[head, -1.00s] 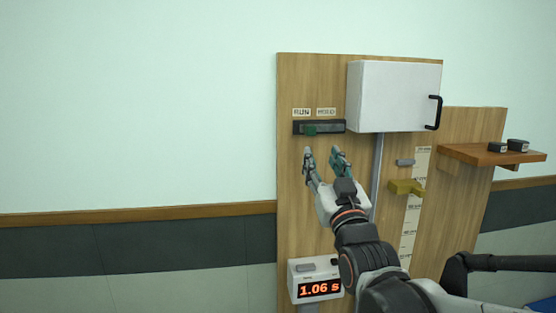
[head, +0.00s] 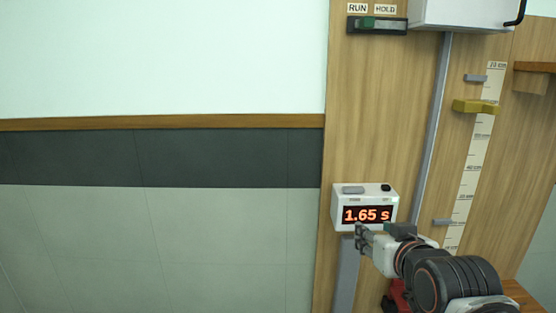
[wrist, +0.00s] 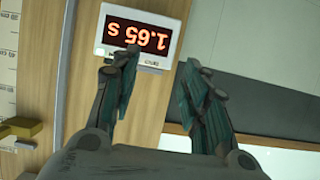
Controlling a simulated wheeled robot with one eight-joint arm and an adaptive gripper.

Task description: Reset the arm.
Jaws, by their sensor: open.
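My gripper (head: 362,238) is low on the wooden panel in the head view, just below the white timer box (head: 338,209). In the wrist view my gripper (wrist: 165,85) is open, its two teal-padded fingers apart with nothing between them. The timer box (wrist: 168,62) shows upside down beyond the left finger, its orange display reading 1.65 s. The left fingertip overlaps the box's edge in that view; whether it touches cannot be told.
Above are a RUN/HOLD slider (head: 377,25) with its green knob at the RUN side and a white cabinet (head: 460,14). To the right are a scale strip (head: 478,150), a yellow block (head: 475,106) and a wooden shelf (head: 535,67). Bare wall lies left of the panel.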

